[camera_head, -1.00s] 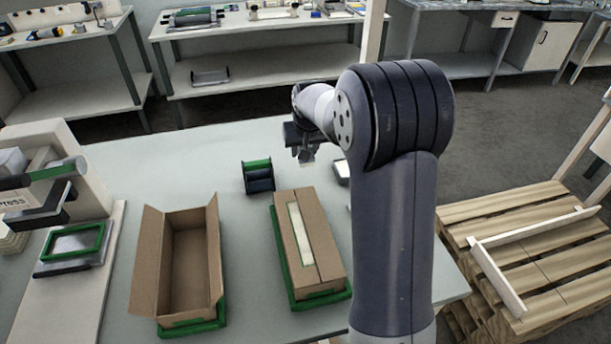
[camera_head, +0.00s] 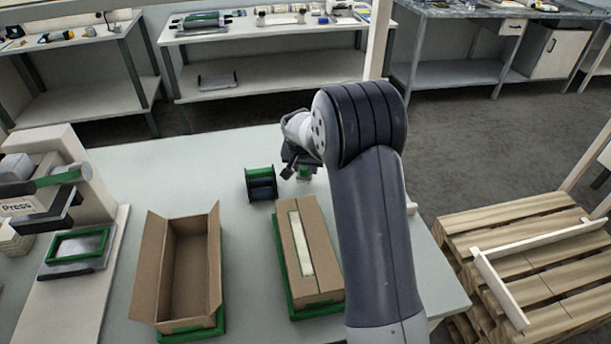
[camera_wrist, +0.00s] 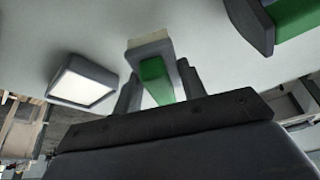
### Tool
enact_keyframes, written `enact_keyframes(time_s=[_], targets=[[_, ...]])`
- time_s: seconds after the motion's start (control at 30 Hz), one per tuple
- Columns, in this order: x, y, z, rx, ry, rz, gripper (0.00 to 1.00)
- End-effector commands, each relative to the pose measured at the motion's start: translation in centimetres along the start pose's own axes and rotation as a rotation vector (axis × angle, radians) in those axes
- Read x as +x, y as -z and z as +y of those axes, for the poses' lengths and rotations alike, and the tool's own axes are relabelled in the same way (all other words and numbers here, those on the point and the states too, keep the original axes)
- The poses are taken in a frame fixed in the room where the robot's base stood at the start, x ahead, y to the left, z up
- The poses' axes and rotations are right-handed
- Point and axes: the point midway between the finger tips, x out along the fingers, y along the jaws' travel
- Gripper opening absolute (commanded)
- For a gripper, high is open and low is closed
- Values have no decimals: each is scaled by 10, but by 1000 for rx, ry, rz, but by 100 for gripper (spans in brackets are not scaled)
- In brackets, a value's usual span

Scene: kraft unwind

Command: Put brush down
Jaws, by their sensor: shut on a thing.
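The brush (camera_wrist: 155,78), with a green handle and a pale bristle end, is between the two dark fingers of my gripper (camera_wrist: 160,88) in the wrist view. My gripper (camera_head: 303,170) is shut on it. In the head view the gripper is low over the back part of the pale table (camera_head: 215,165), just right of the green and black holder (camera_head: 260,184). A small part of the brush (camera_head: 304,178) shows below the fingers. Whether its end touches the table cannot be told.
A dark-framed pad with a white top (camera_wrist: 84,82) lies left of the brush in the wrist view. An open carton (camera_head: 190,262) and a closed, taped carton (camera_head: 322,258) stand on green trays nearer me. A press (camera_head: 50,200) is at left, a wooden pallet (camera_head: 530,260) at right.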

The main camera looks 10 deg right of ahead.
Motion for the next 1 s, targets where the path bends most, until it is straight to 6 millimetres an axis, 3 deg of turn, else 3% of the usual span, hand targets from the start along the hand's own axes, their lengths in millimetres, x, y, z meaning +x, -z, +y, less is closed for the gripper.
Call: enact_keyframes(time_s=[0.3, 0.63, 0.67, 0.9, 1.0], targets=[[33, -14, 0, -1, 0, -1, 21], [37, -16, 0, 0, 1, 1, 21], [37, -16, 0, 0, 1, 1, 40], [36, -15, 0, 0, 1, 0, 60], [36, -15, 0, 0, 1, 0, 61]])
